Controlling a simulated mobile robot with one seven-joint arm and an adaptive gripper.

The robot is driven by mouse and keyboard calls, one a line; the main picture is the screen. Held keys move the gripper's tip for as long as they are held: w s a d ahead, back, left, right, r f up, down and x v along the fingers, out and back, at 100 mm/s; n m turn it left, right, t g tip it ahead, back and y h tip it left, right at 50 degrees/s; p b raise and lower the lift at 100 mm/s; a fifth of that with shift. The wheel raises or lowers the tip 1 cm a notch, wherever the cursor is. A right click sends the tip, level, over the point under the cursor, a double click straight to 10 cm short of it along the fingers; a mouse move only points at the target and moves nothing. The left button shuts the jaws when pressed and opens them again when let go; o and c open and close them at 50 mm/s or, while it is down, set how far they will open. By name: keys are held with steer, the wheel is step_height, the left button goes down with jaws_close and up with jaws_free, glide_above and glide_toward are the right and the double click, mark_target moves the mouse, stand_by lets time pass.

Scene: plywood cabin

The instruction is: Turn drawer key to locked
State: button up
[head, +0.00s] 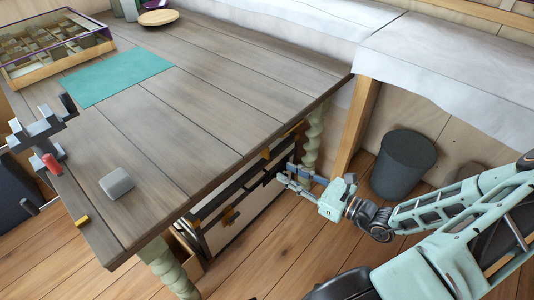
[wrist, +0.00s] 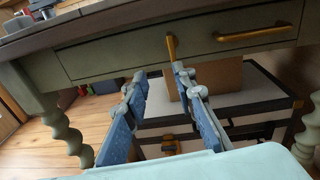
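The drawer front (wrist: 215,38) under the table top fills the upper part of the wrist view and looks closed. A brass key (wrist: 170,47) stands out from its face, left of the brass pull handle (wrist: 253,33). The key's broad side is hardly visible, so its lock state is unclear. My gripper (wrist: 160,74) is open and empty, its two blue-grey fingers apart. The right fingertip appears close below the key and the left one lower left; I cannot tell whether either touches. In the head view my gripper (head: 283,180) is beside the table's front edge, below the top.
A white chest with dark edges (head: 232,228) stands under the table, a cardboard box (wrist: 217,82) on it. Twisted table legs (head: 314,138) flank this side. A dark bin (head: 403,163) stands right of my gripper. A vise (head: 40,135) and grey block (head: 117,183) are on the table.

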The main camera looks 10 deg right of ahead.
mark_target(266, 158)
steer(key=shift+m+t+h, duration=0.3)
steer(key=shift+m+t, duration=0.3)
steer(key=x, duration=0.3)
steer(key=d+b+x, duration=0.1)
steer(key=x, duration=0.3)
steer(key=w+r+b+x, duration=0.1)
steer(key=x, duration=0.3)
steer(key=shift+d, duration=0.2)
steer(key=shift+s, duration=0.1)
steer(key=shift+c, duration=0.6)
jaws_close()
